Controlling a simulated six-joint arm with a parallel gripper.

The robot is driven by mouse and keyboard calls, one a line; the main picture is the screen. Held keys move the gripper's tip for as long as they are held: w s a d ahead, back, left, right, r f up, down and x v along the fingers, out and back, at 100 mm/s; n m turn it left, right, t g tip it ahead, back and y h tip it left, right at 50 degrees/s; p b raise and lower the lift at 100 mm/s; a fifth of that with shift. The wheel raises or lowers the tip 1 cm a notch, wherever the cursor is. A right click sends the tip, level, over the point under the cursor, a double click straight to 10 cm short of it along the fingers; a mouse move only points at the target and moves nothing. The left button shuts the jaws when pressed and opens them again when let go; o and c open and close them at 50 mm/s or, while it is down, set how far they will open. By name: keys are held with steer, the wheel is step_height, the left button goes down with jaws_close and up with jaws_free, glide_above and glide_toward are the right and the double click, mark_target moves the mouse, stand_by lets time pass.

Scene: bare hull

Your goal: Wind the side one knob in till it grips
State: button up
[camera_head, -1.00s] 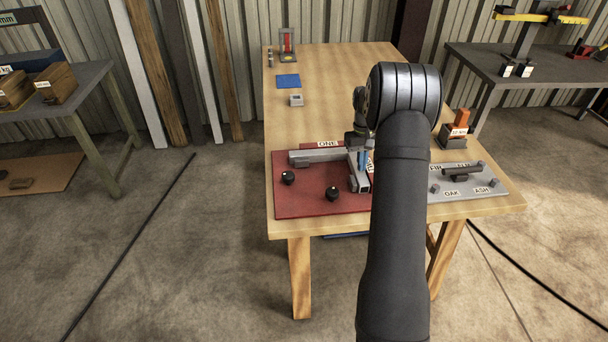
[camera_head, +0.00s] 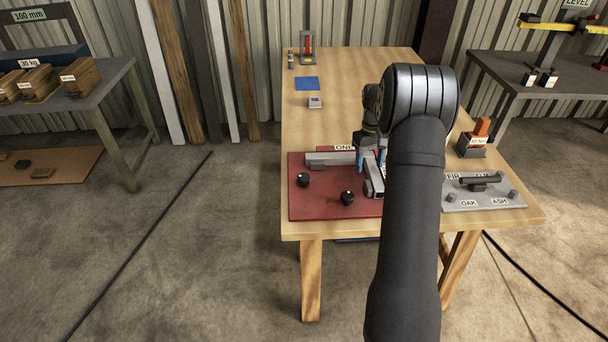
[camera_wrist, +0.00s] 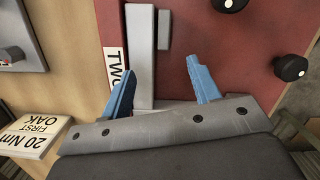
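A red board (camera_head: 322,208) lies on the front of the wooden table, with two black round knobs, a left one (camera_head: 303,180) and a front one (camera_head: 347,198). Grey bars (camera_head: 330,159) meet near its back right; the "ONE" label (camera_head: 344,148) is behind the back bar. The wrist view shows the "TWO" label (camera_wrist: 114,68) beside a bar (camera_wrist: 140,50). I cannot tell which knob is side one's. My gripper (camera_wrist: 160,68) is open, its blue fingers apart over the bars, away from both knobs; it also shows in the head view (camera_head: 371,160).
A grey plate (camera_head: 485,205) marked with wood names sits to the right, with an orange-topped block (camera_head: 482,127) behind it. A blue pad (camera_head: 307,84) and small grey block (camera_head: 315,103) lie further back. My arm hides the board's right part.

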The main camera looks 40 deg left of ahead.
steer(key=s+a+r+n, duration=0.7)
steer(key=a, duration=0.2)
step_height(320, 180, up, 6)
steer(key=n+t+y, duration=0.1)
steer(key=n, duration=0.6)
glide_above(304, 176)
step_height(304, 176, down, 17)
steer(key=shift+d, duration=0.1)
steer(key=c, duration=1)
